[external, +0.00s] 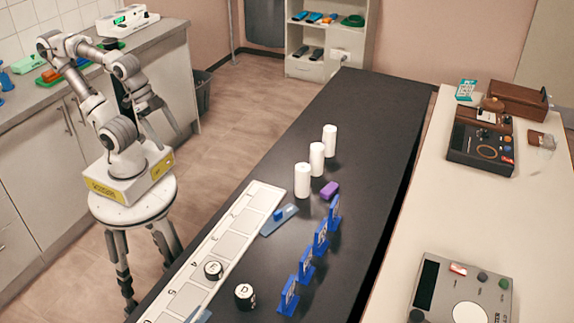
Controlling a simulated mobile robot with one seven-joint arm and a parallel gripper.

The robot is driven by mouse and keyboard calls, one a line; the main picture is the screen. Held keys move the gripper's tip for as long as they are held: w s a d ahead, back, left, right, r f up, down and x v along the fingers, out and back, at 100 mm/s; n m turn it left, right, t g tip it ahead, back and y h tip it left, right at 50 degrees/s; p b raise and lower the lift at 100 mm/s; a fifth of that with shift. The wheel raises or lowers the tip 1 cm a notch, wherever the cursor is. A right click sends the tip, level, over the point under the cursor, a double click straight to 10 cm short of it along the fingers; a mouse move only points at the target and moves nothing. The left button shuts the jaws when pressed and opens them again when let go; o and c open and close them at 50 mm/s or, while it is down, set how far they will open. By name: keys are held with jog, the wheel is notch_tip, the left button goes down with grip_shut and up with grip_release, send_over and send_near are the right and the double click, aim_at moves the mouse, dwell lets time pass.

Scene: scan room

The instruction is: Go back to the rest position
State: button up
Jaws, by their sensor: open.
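My gripper (163,132) hangs at the end of my folded arm, above my round white base in the external view. Its two long fingers point down and are apart, with nothing visible between them. It is left of the black bench (345,130), over the open floor side, and touches nothing on the bench.
A counter (165,32) stands behind my arm.

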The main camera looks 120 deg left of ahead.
notch_tip(320, 180, up, 13)
jog(key=p, duration=1.2)
